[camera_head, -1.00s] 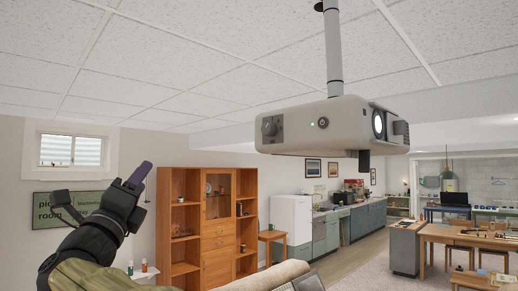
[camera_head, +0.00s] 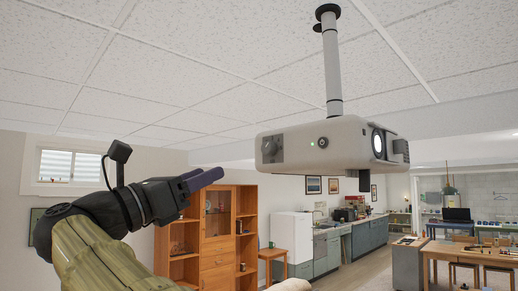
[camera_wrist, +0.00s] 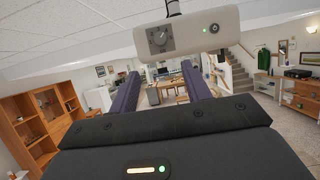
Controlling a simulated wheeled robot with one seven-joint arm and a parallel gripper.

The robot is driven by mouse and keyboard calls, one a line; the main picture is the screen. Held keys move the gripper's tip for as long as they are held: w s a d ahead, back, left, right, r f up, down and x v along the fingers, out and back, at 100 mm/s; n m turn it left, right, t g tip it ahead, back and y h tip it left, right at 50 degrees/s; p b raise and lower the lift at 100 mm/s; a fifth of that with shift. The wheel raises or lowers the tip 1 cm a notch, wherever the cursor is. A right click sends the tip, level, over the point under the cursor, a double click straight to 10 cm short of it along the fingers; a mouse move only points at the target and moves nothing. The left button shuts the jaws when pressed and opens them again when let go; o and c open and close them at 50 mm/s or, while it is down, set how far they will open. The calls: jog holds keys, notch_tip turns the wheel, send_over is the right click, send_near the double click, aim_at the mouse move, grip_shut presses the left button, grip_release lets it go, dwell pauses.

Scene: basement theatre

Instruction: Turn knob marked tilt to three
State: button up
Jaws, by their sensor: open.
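A beige projector (camera_head: 330,145) hangs from the ceiling on a grey pole, right of centre in the head view. A dark knob (camera_head: 270,150) on a grey plate sits at the left of its side face, with a round button (camera_head: 323,142) to the right. The knob (camera_wrist: 159,38) also shows in the wrist view, above and between my fingers; its markings are too small to read. My gripper (camera_head: 203,178) is open and empty, left of the projector and a little lower, its fingers pointing right towards it. The fingers (camera_wrist: 160,92) touch nothing.
A wooden cabinet (camera_head: 217,235) stands behind my arm. A white fridge (camera_head: 290,237) and kitchen counter (camera_head: 350,240) run along the back wall. A desk (camera_head: 475,256) is at the right. The air between gripper and projector is clear.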

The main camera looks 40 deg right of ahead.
aim_at(265, 149)
jog(key=p+x, duration=0.7)
jog(key=x, duration=0.7)
jog(key=shift+d+r+p, duration=0.2)
jog(key=shift+d+p, duration=0.05)
jog(key=shift+p, duration=0.05)
jog(key=shift+d, duration=0.55)
jog(key=c, duration=1)
